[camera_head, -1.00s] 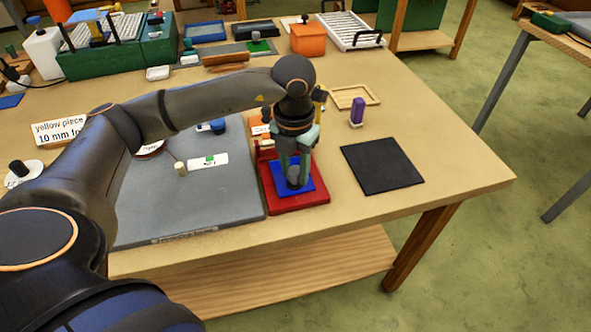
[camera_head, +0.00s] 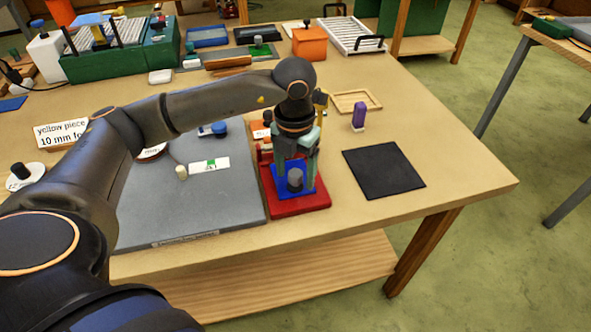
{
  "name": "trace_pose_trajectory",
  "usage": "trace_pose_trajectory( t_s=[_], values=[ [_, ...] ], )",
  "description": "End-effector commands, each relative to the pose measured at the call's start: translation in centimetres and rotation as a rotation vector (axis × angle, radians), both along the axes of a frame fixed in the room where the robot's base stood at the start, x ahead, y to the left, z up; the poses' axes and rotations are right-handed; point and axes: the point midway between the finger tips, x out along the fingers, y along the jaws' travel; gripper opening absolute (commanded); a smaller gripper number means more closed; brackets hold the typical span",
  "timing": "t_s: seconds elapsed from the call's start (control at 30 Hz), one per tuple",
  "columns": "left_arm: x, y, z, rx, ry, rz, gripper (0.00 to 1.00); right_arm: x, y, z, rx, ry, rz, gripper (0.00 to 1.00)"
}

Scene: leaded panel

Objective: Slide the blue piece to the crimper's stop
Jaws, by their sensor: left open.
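The blue piece (camera_head: 279,194) lies flat on the red base of the crimper (camera_head: 302,206), near the table's front edge. A grey knob (camera_head: 295,180) stands up from the blue piece. My left gripper (camera_head: 297,187) points down over it, open, with one finger on each side of the knob. Whether a finger touches the knob I cannot tell. The gripper and wrist hide the back of the blue piece and much of the crimper, so its stop cannot be made out. My right gripper is not in view.
A grey board (camera_head: 190,212) lies left of the crimper, with a small white label (camera_head: 209,164). A black mat (camera_head: 384,170) lies to the right. The table's front right corner is bare.

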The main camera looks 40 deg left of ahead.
Motion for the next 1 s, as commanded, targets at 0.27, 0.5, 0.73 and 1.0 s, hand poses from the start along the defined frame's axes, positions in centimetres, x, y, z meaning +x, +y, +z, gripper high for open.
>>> trace_pose_trajectory(
  t_s=[0.27, 0.5, 0.73, 1.0],
  values=[
    [0.1, -0.1, 3.8, -0.001, -0.008, 0.0, 0.73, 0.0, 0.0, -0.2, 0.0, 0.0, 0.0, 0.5],
    [0.0, -0.1, 9.2, -0.002, -0.007, 0.0, 0.73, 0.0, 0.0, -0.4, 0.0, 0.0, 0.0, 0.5],
    [-0.1, 0.0, 12.1, -0.001, -0.004, 0.0, 0.73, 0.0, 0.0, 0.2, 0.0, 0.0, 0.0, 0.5],
    [-0.2, 0.0, 12.5, 0.0, -0.001, 0.0, 0.73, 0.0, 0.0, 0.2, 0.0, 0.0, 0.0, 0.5]
  ],
)
